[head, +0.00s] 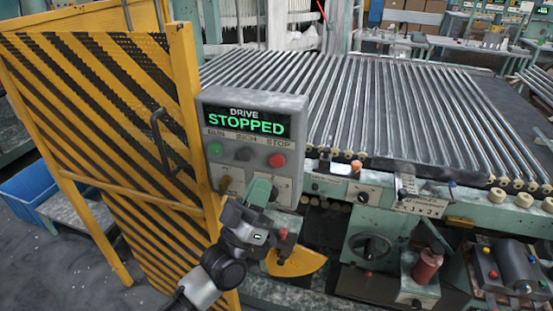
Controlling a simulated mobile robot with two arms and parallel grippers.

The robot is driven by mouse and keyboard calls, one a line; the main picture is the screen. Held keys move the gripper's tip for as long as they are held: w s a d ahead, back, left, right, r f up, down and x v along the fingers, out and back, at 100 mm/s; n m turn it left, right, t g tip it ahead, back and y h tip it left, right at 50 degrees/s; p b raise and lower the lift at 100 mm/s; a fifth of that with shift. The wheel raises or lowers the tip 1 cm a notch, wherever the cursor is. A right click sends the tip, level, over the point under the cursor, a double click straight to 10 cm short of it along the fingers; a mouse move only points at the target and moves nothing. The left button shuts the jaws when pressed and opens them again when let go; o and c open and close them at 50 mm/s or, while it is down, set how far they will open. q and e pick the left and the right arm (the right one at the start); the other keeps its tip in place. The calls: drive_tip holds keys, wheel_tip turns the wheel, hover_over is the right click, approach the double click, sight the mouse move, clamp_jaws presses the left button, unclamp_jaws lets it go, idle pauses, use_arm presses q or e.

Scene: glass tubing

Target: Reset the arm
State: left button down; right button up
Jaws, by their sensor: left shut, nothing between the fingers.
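My left arm comes in from the bottom and reaches up to the control box (250,163) on the machine's front. Its dark left gripper (258,208) is shut and empty, in front of the box's lower part. A green block (259,189) shows right by the fingertips; I cannot tell whether they touch. The gripper hides part of the lower panel. My right gripper is not in view.
A yellow-and-black striped guard door (95,125) with a dark handle stands open close on the left. A bed of glass tubes on rollers (365,100) lies behind. A yellow plate (298,263) sticks out beside my gripper. A blue bin (27,190) stands at far left.

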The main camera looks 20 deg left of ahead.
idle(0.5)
use_arm(q)
drive_tip(key=w+f+g, duration=0.1)
drive_tip(key=f, duration=0.3)
drive_tip(key=w+f+g+y, duration=0.1)
drive_tip(key=f, duration=0.3)
drive_tip(key=w+a+f+g+y, duration=0.1)
drive_tip(key=f, duration=0.3)
drive_tip(key=shift+f, duration=0.1)
drive_tip(key=s+a+f+g+y, duration=0.1)
drive_tip(key=s+f+g, duration=0.2)
drive_tip(key=f, duration=0.7)
drive_tip(key=s+a+f+m+g+y, duration=0.1)
drive_tip(key=s+a+f+g+y, duration=0.15)
drive_tip(key=f, duration=0.75)
drive_tip(key=s+a+f+g+y, duration=0.1)
drive_tip(key=s+f+g, duration=0.2)
drive_tip(key=f, duration=0.8)
drive_tip(key=s+a+f+g+y, duration=0.1)
drive_tip(key=s+f+g, duration=0.5)
drive_tip(key=s+f, duration=0.7)
drive_tip(key=s+f+g, duration=0.3)
drive_tip(key=s+f, duration=0.1)
drive_tip(key=s, duration=0.7)
drive_tip(key=s+a+f+m+g+y, duration=0.1)
drive_tip(key=s+f+g, duration=0.2)
drive_tip(key=s, duration=0.9)
drive_tip(key=shift+s+a+f, duration=0.15)
drive_tip(key=shift+a+f, duration=0.05)
drive_tip(key=shift+f, duration=0.7)
